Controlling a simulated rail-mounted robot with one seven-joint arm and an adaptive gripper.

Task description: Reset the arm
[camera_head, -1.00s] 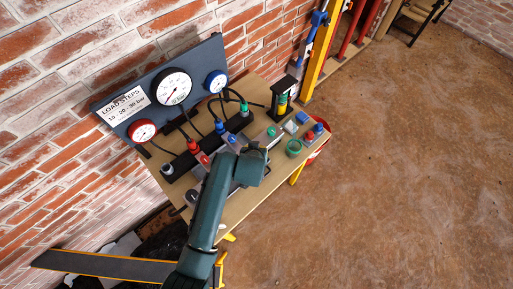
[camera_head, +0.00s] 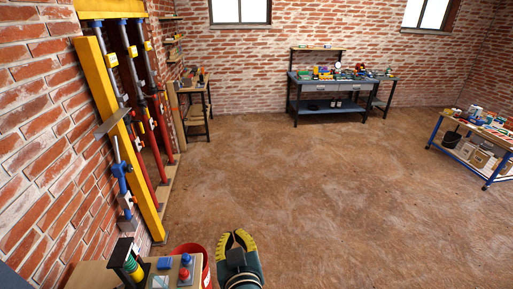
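The end of my arm shows at the bottom centre, dark green with a black block and two curved yellow-and-black parts at its tip. These parts look like my gripper (camera_head: 237,241), seen from behind and above. I cannot tell whether it is open or shut. No object shows between the yellow parts. It is over the floor, just right of a red bucket (camera_head: 206,268) and the near bench (camera_head: 95,276) in the picture.
On the near bench's corner are a black-and-yellow cylinder stand (camera_head: 127,262) and blue and red knobs (camera_head: 184,267). A yellow frame (camera_head: 128,140) with props stands along the left wall. A blue workbench (camera_head: 335,90) and a right-hand table (camera_head: 475,141) stand farther off. The middle floor is clear.

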